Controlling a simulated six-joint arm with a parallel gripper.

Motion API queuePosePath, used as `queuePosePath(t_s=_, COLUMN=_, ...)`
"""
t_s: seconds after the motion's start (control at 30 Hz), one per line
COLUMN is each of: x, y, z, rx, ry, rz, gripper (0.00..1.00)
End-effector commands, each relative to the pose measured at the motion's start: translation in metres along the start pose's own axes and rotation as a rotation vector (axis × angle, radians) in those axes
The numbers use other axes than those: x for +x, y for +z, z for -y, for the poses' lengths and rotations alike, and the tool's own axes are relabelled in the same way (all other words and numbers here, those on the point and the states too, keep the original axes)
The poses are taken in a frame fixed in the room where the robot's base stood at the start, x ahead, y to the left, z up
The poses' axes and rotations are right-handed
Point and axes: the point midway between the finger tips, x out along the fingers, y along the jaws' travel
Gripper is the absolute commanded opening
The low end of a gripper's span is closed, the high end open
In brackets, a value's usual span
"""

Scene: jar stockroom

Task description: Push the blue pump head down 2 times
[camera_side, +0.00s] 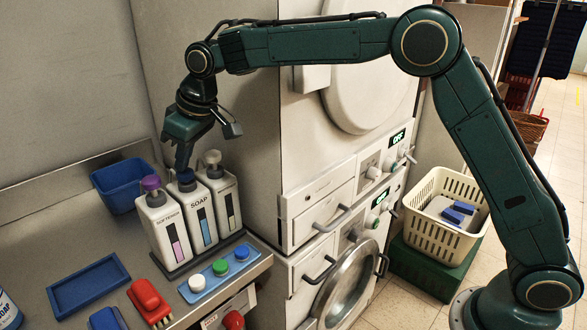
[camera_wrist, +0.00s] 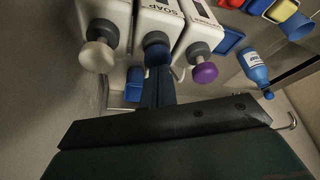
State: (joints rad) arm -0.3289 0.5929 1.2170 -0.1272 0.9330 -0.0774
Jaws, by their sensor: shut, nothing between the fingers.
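The blue pump head (camera_side: 187,184) tops the middle bottle, labelled SOAP (camera_side: 201,219). It also shows in the wrist view (camera_wrist: 157,49), between the beige and purple heads. It appears to sit lower than these two. My gripper (camera_side: 183,166) is shut and empty, pointing down with its fingertips directly at the top of the blue head. In the wrist view its fingers (camera_wrist: 158,88) meet or nearly meet the head and hide part of it. Whether they touch is hard to tell.
Close on either side stand bottles with a purple pump head (camera_side: 151,183) and a beige one (camera_side: 212,158). A blue bin (camera_side: 122,186) is behind. A light-blue strip (camera_side: 196,288) with green, blue and white knobs lies in front. A white machine (camera_side: 290,190) rises at right.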

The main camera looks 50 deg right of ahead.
Motion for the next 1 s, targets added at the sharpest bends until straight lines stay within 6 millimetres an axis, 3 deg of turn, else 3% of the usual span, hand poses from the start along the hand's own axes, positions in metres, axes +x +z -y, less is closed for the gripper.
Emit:
queuePosePath(t_s=0.63, x=-0.022, y=-0.009, z=0.0, rx=0.001, ry=0.0, rz=0.003, gripper=0.0)
queuePosePath(t_s=1.0, x=-0.025, y=-0.01, z=0.0, rx=0.0, ry=0.0, rz=0.002, gripper=0.0)
